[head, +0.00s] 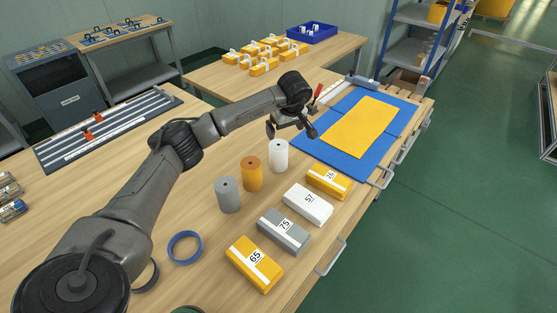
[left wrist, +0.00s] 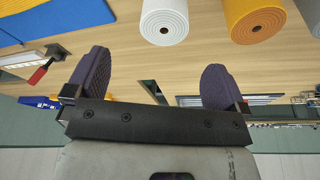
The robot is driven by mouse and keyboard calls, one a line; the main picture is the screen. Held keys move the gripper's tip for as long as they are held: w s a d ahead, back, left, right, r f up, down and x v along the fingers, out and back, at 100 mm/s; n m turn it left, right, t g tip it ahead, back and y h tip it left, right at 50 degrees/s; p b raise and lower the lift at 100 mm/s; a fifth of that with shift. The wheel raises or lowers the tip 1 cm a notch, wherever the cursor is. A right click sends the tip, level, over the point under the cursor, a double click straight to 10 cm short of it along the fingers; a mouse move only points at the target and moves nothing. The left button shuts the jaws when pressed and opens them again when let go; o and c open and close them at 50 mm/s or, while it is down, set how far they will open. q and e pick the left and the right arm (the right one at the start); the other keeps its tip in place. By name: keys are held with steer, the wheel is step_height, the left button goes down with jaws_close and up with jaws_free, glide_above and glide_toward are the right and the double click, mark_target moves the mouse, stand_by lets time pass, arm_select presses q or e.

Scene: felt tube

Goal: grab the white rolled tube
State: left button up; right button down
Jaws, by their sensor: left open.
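The white rolled tube (head: 278,156) stands upright on the wooden table, at the far end of a row with an orange roll (head: 251,174) and a grey roll (head: 228,195). My left gripper (head: 291,130) is open and empty, just above and beyond the white tube in the head view. In the left wrist view the open fingers (left wrist: 150,85) show with nothing between them. The white tube (left wrist: 164,20) is at the top middle there, apart from the fingers, with the orange roll (left wrist: 258,18) to its right. My right gripper is not in view.
Numbered blocks, such as the white one (head: 308,204) and the grey one (head: 284,232), lie right of the rolls. A blue mat (head: 310,150) bears a yellow sheet (head: 358,127) beyond. A blue ring (head: 185,247) lies in front. A red-handled tool (head: 318,91) is behind the gripper.

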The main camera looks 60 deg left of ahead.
mark_target(279, 145)
arm_select(q)
steer(key=b+x, duration=0.1)
steer(key=x, duration=0.6)
steer(key=shift+s+a+b+x, duration=0.1)
steer(key=shift+s+b+x, duration=0.2)
steer(key=shift+x, duration=1)
steer(key=shift+s+a+b+x, duration=0.1)
steer(key=shift+b+x, duration=0.3)
steer(key=shift+x, duration=0.95)
steer(key=shift+r, duration=0.1)
steer(key=shift+c, duration=0.4)
steer(key=shift+c, duration=0.7)
steer(key=c, duration=0.8)
